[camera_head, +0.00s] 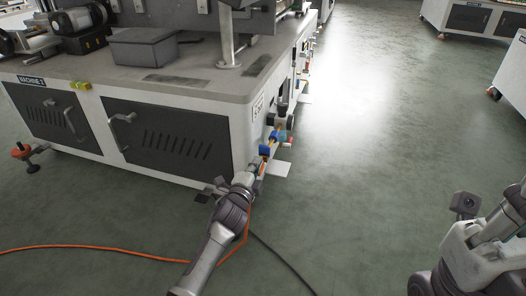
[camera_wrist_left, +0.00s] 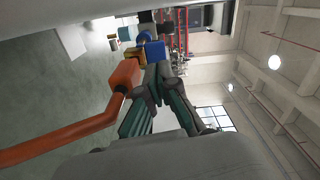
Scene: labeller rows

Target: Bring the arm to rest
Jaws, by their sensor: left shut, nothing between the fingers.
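My left arm reaches up from the bottom of the head view to the near corner of the machine (camera_head: 175,110). My left gripper (camera_head: 258,168) is shut with nothing between its fingers, close to the fittings on the machine's side. In the left wrist view the shut fingers (camera_wrist_left: 158,72) lie right beside an orange plug (camera_wrist_left: 126,73) with a thick orange cable; I cannot tell whether they touch. Blue and yellow fittings (camera_wrist_left: 150,50) are just beyond the fingertips. Part of my right arm (camera_head: 485,240) shows at the lower right; its fingers are not visible.
The orange cable (camera_head: 100,249) runs along the floor at the left, and a dark cable (camera_head: 285,262) lies below the gripper. A grey bin (camera_head: 148,50) stands on the machine's top. Open green floor (camera_head: 370,150) lies to the right. More cabinets (camera_head: 470,20) stand behind.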

